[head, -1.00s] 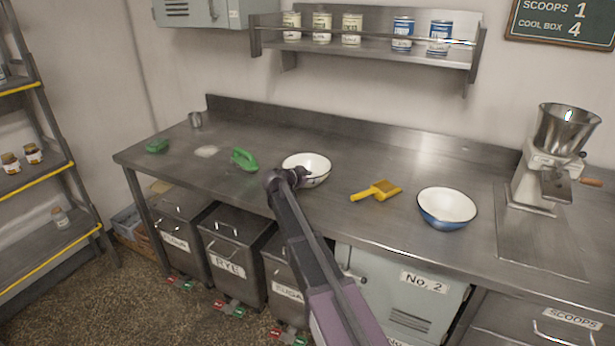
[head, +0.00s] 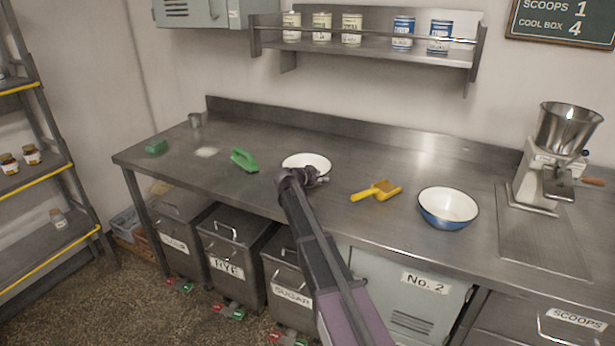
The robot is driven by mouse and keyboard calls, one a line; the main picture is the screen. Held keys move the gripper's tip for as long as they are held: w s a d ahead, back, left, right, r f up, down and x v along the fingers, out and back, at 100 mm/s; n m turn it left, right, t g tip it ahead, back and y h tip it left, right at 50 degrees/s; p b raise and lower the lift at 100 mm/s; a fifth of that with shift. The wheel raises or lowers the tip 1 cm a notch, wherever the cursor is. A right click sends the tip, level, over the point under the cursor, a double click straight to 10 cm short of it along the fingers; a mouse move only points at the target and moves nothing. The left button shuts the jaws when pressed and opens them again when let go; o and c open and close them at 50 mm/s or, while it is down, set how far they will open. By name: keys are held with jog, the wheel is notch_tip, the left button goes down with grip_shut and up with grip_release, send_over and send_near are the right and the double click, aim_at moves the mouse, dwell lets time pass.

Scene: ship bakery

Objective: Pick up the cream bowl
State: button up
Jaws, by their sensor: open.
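The cream bowl (head: 306,161) stands upright on the steel counter, left of the middle. It shows a pale inside and a dark rim. My gripper (head: 318,177) is at the bowl's near side and hides its front wall. The fingers are small and dark here, and whether they touch the bowl I cannot tell. The gripper is open. A second bowl, white inside and blue outside (head: 447,208), stands further right on the counter.
A yellow brush (head: 376,191) lies between the two bowls. A grinder (head: 553,160) stands right. A shelf with tins (head: 365,55) hangs above.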

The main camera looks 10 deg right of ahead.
jog(key=shift+c, duration=0.2)
grip_shut()
jog(key=shift+r, duration=0.1)
notch_tip(320, 180, up, 2)
jog(key=shift+r+p, duration=0.1)
jog(key=shift+p, duration=1.05)
jog(key=shift+r+p, duration=0.75)
jog(key=shift+p, duration=0.05)
jog(key=s+a, duration=0.3)
jog(key=s, duration=0.4)
jog(key=s+a+r+p, duration=0.1)
jog(key=s+a, duration=0.3)
jog(key=s, duration=0.3)
jog(key=shift+s, duration=0.2)
